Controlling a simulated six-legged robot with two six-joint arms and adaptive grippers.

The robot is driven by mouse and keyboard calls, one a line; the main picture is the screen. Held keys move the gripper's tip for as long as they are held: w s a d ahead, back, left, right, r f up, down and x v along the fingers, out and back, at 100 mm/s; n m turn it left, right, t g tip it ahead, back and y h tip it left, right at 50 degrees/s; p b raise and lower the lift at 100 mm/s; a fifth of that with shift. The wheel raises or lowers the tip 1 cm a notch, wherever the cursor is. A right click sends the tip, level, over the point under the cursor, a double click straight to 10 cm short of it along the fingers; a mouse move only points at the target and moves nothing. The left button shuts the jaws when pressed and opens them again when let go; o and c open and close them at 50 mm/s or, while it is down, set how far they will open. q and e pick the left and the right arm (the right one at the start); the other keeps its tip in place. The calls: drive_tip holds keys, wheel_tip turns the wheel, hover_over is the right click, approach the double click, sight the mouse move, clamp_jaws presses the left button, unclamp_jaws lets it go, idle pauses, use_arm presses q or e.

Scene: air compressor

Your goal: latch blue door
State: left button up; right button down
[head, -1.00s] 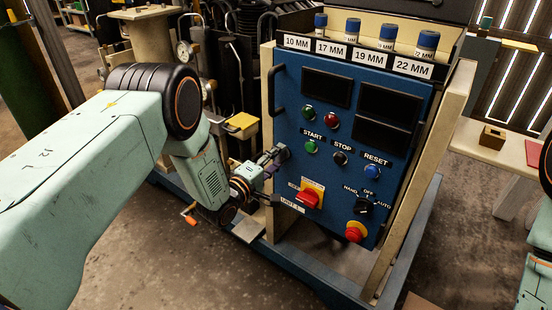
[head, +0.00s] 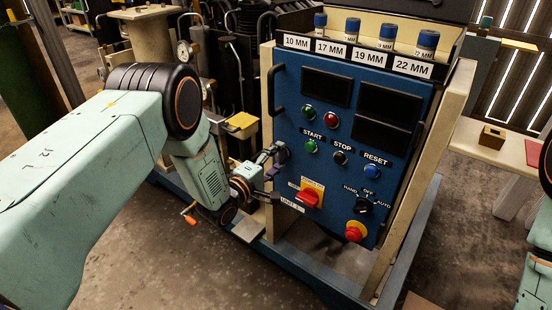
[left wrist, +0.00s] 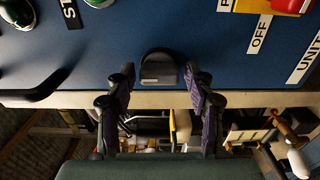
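The blue door (head: 330,165) is the front panel of the compressor cabinet and looks closed, or nearly so, against its beige frame. A black rounded latch knob (left wrist: 158,68) sits at the door's edge in the left wrist view. My left gripper (left wrist: 160,75) is open, with one finger on each side of the knob and visible gaps between. In the head view my left gripper (head: 279,173) is at the door's left edge, beside the red switch, and largely hides the latch. My right gripper is out of view; only part of that arm shows at the right edge.
A black door handle (head: 273,90) stands out at the door's upper left. The red rotary switch (head: 309,197) and red emergency button (head: 355,232) stick out nearby. Labelled sockets (head: 352,30) stand on top. A wooden table (head: 490,150) is at the right.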

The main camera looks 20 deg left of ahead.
use_arm(q)
drive_tip(key=shift+o, duration=0.7)
drive_tip(key=shift+a, duration=0.1)
drive_tip(key=v, duration=1.2)
